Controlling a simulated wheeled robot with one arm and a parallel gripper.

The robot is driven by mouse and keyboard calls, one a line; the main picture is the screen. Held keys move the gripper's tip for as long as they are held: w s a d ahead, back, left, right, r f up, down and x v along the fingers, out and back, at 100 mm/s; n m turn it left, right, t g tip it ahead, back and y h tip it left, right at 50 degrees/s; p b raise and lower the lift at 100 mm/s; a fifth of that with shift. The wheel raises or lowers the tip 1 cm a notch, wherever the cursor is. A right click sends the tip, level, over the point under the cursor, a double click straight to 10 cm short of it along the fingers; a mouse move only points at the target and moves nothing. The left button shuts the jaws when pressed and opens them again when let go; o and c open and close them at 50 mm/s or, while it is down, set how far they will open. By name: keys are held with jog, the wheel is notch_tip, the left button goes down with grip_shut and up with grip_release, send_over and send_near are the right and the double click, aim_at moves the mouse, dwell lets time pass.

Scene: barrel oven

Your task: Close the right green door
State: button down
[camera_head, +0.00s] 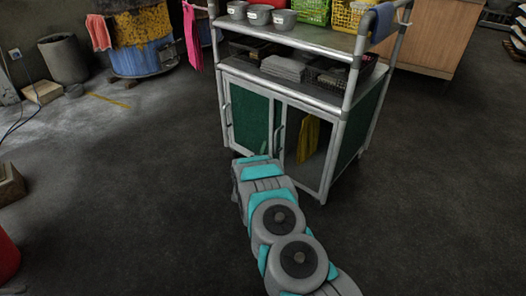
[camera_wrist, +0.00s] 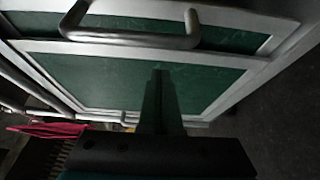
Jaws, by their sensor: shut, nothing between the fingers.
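The metal cart has a cabinet with green door panels. In the head view a green panel (camera_head: 249,118) with a handle (camera_head: 227,113) fills the left half. Another upright handle (camera_head: 280,142) stands near the cabinet's middle. The right half is open, and a yellow cloth (camera_head: 308,138) shows inside. In the wrist view my gripper (camera_wrist: 160,73) is shut and empty, in front of a framed green panel (camera_wrist: 105,80). A metal handle (camera_wrist: 130,38) crosses above the fingertips, apart from them.
The cart's upper shelf (camera_head: 330,38) holds grey bowls and green and yellow baskets. Floor is clear left and right of the cart. A blue and yellow barrel (camera_head: 140,40) and a grey bin (camera_head: 63,58) stand back left. A wooden cabinet (camera_head: 430,35) stands back right.

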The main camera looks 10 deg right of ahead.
jog(key=shift+w+d, duration=0.15)
jog(key=shift+w, duration=0.2)
jog(key=shift+s+d, duration=0.1)
jog(key=shift+d, duration=0.05)
jog(key=shift+s+d, duration=0.45)
jog(key=shift+s, duration=0.35)
jog(key=shift+s+d, duration=0.4)
jog(key=shift+s, duration=0.4)
